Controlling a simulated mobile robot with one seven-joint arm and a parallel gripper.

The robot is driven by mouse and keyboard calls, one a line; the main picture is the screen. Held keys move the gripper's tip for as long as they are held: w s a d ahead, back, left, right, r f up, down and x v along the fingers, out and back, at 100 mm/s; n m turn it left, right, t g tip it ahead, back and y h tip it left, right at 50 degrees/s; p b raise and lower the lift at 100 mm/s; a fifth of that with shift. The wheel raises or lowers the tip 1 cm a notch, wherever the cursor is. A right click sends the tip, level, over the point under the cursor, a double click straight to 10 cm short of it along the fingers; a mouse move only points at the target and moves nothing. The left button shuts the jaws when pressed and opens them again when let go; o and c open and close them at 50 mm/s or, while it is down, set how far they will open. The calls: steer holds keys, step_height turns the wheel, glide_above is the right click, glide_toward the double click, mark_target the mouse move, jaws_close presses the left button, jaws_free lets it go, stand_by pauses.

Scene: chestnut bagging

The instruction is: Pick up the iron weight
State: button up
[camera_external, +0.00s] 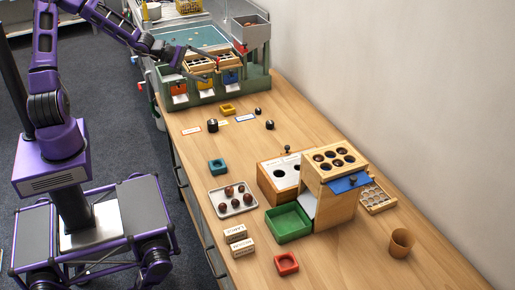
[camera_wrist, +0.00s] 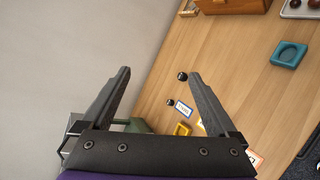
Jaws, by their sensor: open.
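Three small dark pieces that look like weights stand on the wooden table: a larger one (camera_external: 212,125) on the left, one (camera_external: 269,125) on the right and a smaller one (camera_external: 258,111) behind it. I cannot tell which is the iron weight. The wrist view shows one dark piece (camera_wrist: 182,76) by the right fingertip and a smaller one (camera_wrist: 170,102) between the fingers; any other is hidden. My gripper (camera_wrist: 157,73) is open and empty, above and apart from the pieces. In the external view my gripper (camera_external: 212,58) is over the green sorting station.
The green station (camera_external: 262,84) with a hopper stands at the far end. A yellow dish (camera_external: 228,109) and a blue-edged card (camera_external: 245,118) lie near the dark pieces. A teal dish (camera_external: 217,166), a chestnut tray (camera_external: 250,206) and a wooden box (camera_external: 338,208) stand nearer. The wall borders the right.

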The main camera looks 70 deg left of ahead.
steer(key=s+a+f+n+t+y, duration=0.1)
steer(key=s+a+f+n, duration=0.25)
steer(key=f+n, duration=0.2)
steer(key=s+a+f+n+t+y, duration=0.1)
steer(key=s+a+f+n, duration=0.1)
steer(key=s+f+n, duration=0.3)
steer(key=n+y+b, duration=0.2)
steer(key=n, duration=0.3)
glide_toward(212, 122)
steer(key=shift+g, duration=0.3)
steer(key=w, duration=0.3)
steer(key=w+b, duration=0.1)
steer(key=w, duration=0.1)
steer(key=shift+w+a+f, duration=0.1)
steer(key=shift+a+f, duration=0.1)
steer(key=shift+f, duration=0.2)
steer(key=shift+f+b+x, duration=0.15)
steer(key=shift+f+x, duration=0.05)
steer(key=shift+x, duration=1.15)
steer(key=shift+f+b+x, duration=0.15)
steer(key=shift+x, duration=1.15)
steer(key=shift+d, duration=0.15)
jaws_close()
